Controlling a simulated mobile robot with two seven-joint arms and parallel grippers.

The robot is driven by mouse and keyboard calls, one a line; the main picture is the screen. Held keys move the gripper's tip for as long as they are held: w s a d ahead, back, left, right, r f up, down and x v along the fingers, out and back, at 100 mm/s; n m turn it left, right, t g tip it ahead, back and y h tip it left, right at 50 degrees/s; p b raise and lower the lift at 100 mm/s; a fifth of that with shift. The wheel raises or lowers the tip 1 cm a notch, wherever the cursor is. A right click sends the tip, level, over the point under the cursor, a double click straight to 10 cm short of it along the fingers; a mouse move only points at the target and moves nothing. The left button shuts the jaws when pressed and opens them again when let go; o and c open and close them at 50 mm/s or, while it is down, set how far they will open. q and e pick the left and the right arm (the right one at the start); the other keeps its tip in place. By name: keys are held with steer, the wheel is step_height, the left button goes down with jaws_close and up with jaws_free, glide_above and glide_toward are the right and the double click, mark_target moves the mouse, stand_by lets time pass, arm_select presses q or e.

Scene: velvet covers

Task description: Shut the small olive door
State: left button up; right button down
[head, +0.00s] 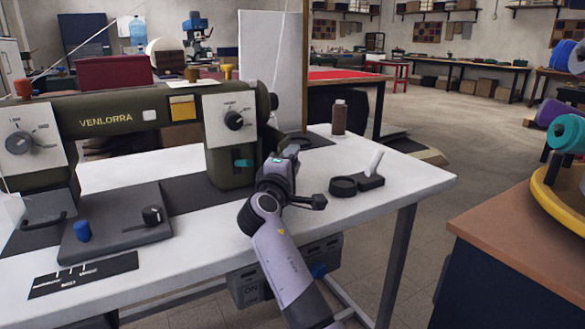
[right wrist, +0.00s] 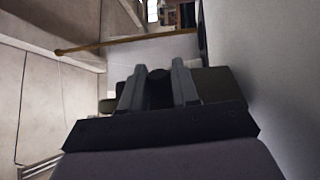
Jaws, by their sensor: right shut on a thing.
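The olive sewing machine (head: 172,128) marked VENLORRA stands on the white table, its right-hand pillar just left of my right gripper (head: 289,155). In the right wrist view my gripper (right wrist: 158,85) has its two fingers around a small dark knob-like piece (right wrist: 157,74). An olive surface (right wrist: 215,84) shows beyond the fingers; I cannot tell whether it is the small door. In the head view my gripper hides part of the area beside the machine, and no door edge shows clearly there. My left gripper is not in view.
On the white table (head: 408,181), right of my gripper, are a black ring (head: 343,187), a dark block with a white stick (head: 371,179) and a brown bottle (head: 339,118). A grey plate with blue and black knobs (head: 115,232) lies at left. The table's right corner is clear.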

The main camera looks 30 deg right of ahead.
steer(key=shift+f, duration=0.1)
stand_by(0.3)
steer(key=c, duration=1)
jaws_free()
steer(key=shift+p+v, duration=0.4)
steer(key=shift+v, duration=3.2)
